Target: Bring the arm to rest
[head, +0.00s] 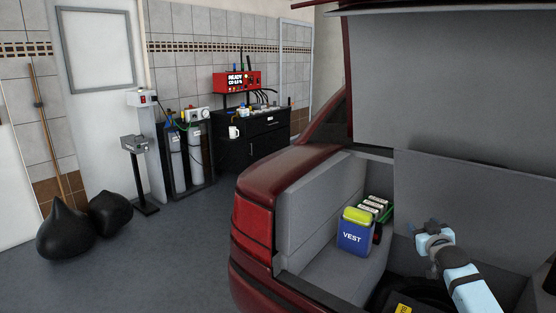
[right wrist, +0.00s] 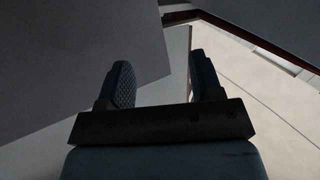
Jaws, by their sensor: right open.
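My right arm reaches into the open trunk of a dark red car (head: 252,229) from the lower right of the head view. My right gripper (head: 434,232) is above the trunk floor, in front of a grey panel. In the right wrist view the two dark fingers of the right gripper (right wrist: 158,85) stand apart with nothing between them. My left gripper is not in view.
A blue VEST bag (head: 356,238) with a yellow-green top stands in the trunk, left of my right gripper. Several green-and-white items (head: 374,207) lie behind it. The raised trunk lid (head: 450,80) hangs above. A grey panel (head: 480,205) stands behind the gripper.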

